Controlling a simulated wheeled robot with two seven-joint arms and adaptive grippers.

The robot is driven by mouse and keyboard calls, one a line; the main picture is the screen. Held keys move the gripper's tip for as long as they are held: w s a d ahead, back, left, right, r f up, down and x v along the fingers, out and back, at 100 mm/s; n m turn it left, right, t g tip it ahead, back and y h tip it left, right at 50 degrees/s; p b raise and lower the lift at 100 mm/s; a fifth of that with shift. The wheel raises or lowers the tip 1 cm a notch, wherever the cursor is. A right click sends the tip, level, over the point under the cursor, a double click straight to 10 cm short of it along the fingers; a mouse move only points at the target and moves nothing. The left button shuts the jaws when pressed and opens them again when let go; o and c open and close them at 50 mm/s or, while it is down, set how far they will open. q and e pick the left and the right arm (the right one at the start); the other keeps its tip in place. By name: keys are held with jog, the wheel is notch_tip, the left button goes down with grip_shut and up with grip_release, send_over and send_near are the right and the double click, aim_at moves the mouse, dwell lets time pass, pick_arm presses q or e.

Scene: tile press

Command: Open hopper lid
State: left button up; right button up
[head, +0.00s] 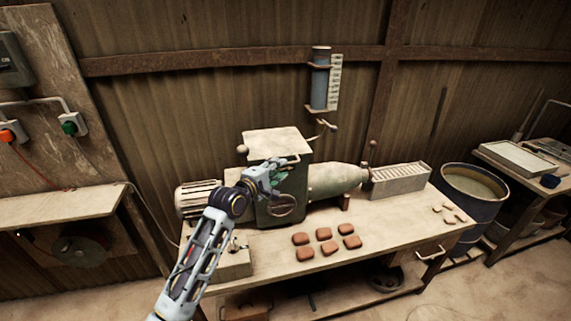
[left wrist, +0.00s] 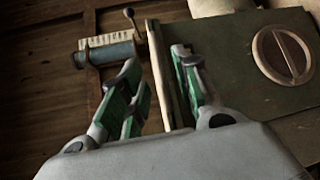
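The hopper is a dark green box on the workbench, and its pale, square lid (head: 277,143) lies on top, apparently shut. My left gripper (head: 280,175) is at the front of the hopper, just below the lid's front edge. In the left wrist view, the two fingers of my left gripper (left wrist: 158,62) are spread apart. A thin pale edge (left wrist: 159,72), apparently the lid's, runs between them. I cannot tell whether either finger touches it. The green hopper wall (left wrist: 232,75) with a round slotted disc shows to the right. My right gripper is not in view.
A green tapered barrel (head: 335,181) and a ribbed pale block (head: 400,180) extend right of the hopper. Several reddish tiles (head: 324,234) lie on the bench (head: 380,240) in front. A blue cylinder with a scale (head: 320,80) hangs on the wall. A drum (head: 470,205) stands at right.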

pick_arm(q)
jog(key=shift+x, duration=2.7)
grip_shut()
